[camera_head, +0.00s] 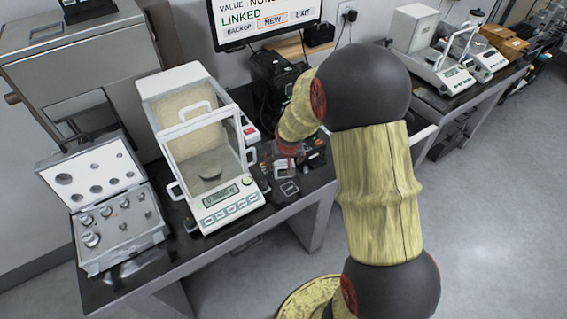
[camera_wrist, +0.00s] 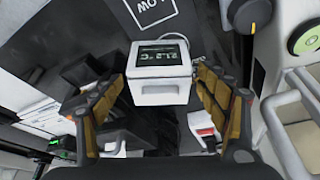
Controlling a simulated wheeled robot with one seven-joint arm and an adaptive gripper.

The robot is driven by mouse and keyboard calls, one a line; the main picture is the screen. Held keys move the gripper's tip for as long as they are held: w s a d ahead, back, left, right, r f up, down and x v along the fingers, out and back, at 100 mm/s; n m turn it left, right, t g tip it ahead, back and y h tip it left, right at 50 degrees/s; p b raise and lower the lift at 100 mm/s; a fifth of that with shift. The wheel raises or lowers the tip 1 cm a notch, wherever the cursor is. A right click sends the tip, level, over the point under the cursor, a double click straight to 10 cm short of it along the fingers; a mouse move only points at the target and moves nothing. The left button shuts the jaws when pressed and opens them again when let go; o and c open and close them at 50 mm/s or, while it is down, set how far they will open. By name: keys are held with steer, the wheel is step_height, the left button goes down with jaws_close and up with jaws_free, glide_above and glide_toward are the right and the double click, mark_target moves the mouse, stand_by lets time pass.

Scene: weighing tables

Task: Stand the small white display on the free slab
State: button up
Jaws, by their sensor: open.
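A white-outlined square mark lettered LOW (camera_wrist: 150,8) lies just beyond the display. I cannot tell which surface is the free slab.
A glass-doored balance (camera_head: 222,207) stands close left of my gripper; its white handle (camera_wrist: 283,112) is near the right finger in the wrist view. An open case of weights (camera_head: 118,222) is farther left. A monitor (camera_head: 262,20) stands behind. Another table with balances (camera_head: 447,75) is at right.

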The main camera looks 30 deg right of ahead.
steer(key=s+a+r+n+p, duration=0.1)
steer(key=s+a+r, duration=0.25)
steer(key=r, duration=0.45)
steer(key=s+a+r+p, duration=0.1)
steer(key=s+a+r, duration=0.2)
steer(key=s+r, duration=0.35)
steer(key=s+a+r+n+p, duration=0.1)
steer(key=s+a+r, duration=0.15)
steer(key=r, duration=0.65)
steer(key=s+a+r+n, duration=0.1)
steer(key=s+a+r, duration=0.2)
steer(key=s, duration=0.4)
steer(key=s+a+r+n+t+y, duration=0.1)
steer(key=s+a+r, duration=0.2)
steer(key=s, duration=0.4)
steer(key=shift+s+a+r+y, duration=0.3)
steer(key=shift+a+r, duration=0.05)
steer(key=shift+a, duration=0.4)
